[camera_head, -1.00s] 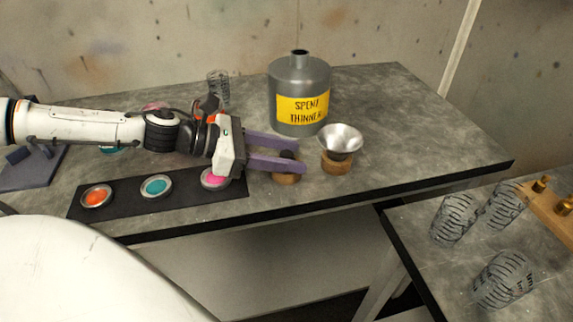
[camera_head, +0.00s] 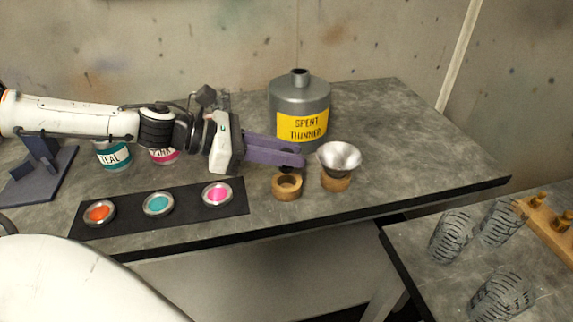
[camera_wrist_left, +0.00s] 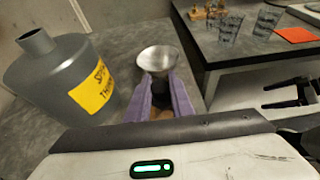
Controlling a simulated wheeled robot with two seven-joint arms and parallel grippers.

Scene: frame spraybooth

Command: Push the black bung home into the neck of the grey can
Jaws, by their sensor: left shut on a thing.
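The grey can (camera_head: 300,100), with a yellow "SPENT THINNER" label, stands upright near the back of the table; its neck (camera_head: 299,76) is open on top. It also shows at the left of the left wrist view (camera_wrist_left: 62,82). My left gripper (camera_head: 297,158) is in front of the can, well below its neck, its purple fingers pointing right. The wooden ring (camera_head: 287,188) below the fingers is empty.
A metal funnel (camera_head: 339,157) stands in a second wooden ring (camera_head: 336,182), just right of my fingertips. A black strip (camera_head: 185,209) with orange, teal and pink lids lies in front. Teal (camera_head: 114,155) and pink tins stand behind my arm. The table's right side is clear.

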